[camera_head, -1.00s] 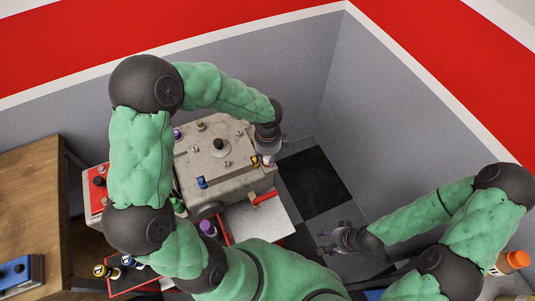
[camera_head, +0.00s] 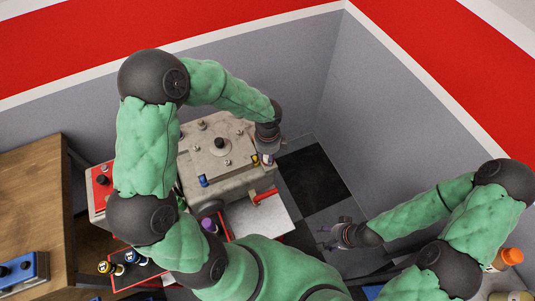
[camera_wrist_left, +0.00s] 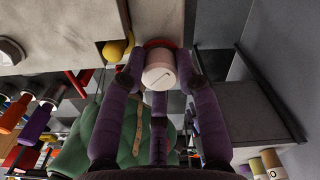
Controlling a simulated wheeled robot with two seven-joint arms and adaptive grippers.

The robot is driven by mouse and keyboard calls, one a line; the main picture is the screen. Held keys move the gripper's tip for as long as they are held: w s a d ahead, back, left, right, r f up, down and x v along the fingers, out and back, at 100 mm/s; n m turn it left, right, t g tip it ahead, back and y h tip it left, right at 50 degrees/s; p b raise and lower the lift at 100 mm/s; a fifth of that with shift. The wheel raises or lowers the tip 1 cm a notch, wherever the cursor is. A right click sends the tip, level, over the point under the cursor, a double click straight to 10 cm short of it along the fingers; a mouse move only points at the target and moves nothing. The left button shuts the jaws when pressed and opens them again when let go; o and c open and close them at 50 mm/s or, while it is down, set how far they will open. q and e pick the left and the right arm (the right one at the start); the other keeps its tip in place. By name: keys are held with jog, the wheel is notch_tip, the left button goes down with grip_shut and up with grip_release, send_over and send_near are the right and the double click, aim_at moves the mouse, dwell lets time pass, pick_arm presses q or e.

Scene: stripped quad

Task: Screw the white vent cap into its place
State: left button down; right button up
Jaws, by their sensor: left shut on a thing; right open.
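The white vent cap (camera_wrist_left: 158,76) is between the purple fingers of my left gripper (camera_wrist_left: 160,85), which is shut on it. A red ring shows just behind the cap in the left wrist view. In the head view my left gripper (camera_head: 267,155) is at the right front corner of the grey quad body (camera_head: 215,165), pointing down, and the cap is mostly hidden by the fingers. I cannot tell whether the cap touches its seat. My right gripper (camera_head: 332,237) is open and empty, low over the floor at the right.
A yellow cap (camera_wrist_left: 115,48) is close beside my left fingers. A blue cap (camera_head: 203,181) and a black cap (camera_head: 219,144) are on the body. A wooden table (camera_head: 35,200) stands left. Grey walls enclose the back and right.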

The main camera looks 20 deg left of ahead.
pick_arm(q)
jog(key=c, duration=1)
grip_release()
jog(key=shift+d, duration=0.1)
jog(key=shift+c, duration=0.2)
